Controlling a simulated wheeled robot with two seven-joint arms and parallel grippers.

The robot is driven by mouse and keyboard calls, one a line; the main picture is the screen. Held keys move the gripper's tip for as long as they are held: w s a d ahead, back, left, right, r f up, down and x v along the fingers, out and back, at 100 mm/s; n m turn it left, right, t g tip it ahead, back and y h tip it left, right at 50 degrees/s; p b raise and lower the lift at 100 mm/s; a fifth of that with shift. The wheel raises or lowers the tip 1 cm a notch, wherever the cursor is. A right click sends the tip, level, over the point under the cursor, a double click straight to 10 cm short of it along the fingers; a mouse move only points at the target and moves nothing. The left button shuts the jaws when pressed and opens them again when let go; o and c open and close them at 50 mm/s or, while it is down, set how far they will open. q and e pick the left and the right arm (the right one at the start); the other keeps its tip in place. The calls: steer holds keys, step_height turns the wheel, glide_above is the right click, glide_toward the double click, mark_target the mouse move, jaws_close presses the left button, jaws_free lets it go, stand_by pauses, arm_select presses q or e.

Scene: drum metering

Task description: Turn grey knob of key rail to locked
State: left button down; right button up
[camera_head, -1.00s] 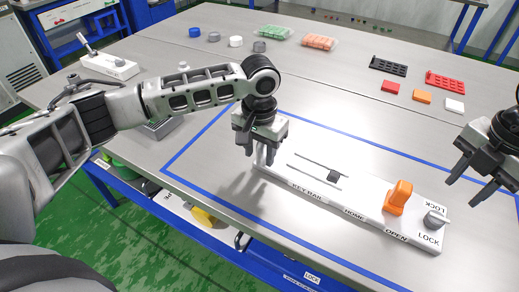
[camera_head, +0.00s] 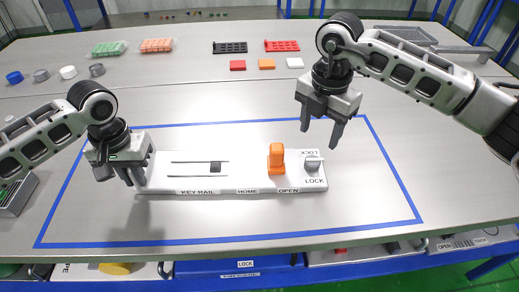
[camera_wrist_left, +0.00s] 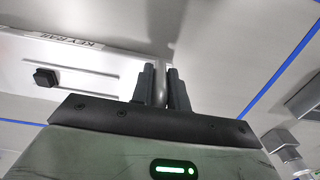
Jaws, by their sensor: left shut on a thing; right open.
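The white key rail (camera_head: 235,170) lies on the table inside a blue tape outline, with labels KEY RAIL, HOME, OPEN and LOCK. The grey knob (camera_head: 312,163) is at its right end, between two LOCK labels. An orange handle (camera_head: 276,158) stands left of the knob. A black slider (camera_head: 215,167) sits at a slot in the left half. My right gripper (camera_head: 321,132) is open and empty above and behind the knob.
Black (camera_head: 230,47) and red (camera_head: 282,46) racks stand at the back with red, orange and white blocks in front. Green and orange trays and several round caps are at back left. The table right of the rail is clear.

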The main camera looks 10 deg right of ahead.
mark_target(313, 160)
step_height(313, 160, down, 8)
steer(key=shift+f, duration=0.25)
steer(key=c, duration=1)
